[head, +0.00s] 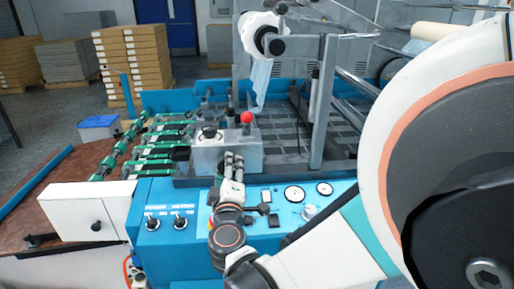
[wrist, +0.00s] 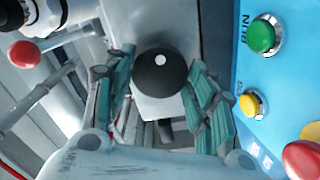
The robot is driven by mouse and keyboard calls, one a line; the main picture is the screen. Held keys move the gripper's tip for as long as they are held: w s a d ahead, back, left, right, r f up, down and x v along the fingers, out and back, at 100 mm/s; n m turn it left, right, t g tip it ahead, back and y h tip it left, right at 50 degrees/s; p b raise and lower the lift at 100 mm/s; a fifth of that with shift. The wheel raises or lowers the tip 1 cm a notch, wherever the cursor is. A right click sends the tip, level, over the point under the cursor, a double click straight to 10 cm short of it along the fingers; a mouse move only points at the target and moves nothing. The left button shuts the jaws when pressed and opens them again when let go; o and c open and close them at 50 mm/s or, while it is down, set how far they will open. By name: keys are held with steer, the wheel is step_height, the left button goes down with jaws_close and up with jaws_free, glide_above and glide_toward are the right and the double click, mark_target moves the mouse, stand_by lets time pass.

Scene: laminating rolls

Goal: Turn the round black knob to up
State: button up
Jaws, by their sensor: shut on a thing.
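The round black knob (wrist: 161,78) sits on the front of a grey metal box, with a white dot on its face, a little above the middle in the wrist view. My gripper (head: 233,160) is at the front of that grey box (head: 211,157) and hides the knob in the head view. In the wrist view its green-padded fingers stand on both sides of the knob, shut on it. Which way the knob points on the machine is hard to tell.
A red ball lever (head: 247,118) and a black knob (head: 209,131) stand on top of the box. The blue panel below carries switches (head: 180,222), gauges (head: 294,193) and, in the wrist view, a green button (wrist: 261,36) and a yellow button (wrist: 250,105) close by.

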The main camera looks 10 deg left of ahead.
steer(key=n, duration=1.9)
steer(key=shift+n, duration=0.4)
steer(key=o, duration=1.1)
steer(key=shift+c, duration=0.2)
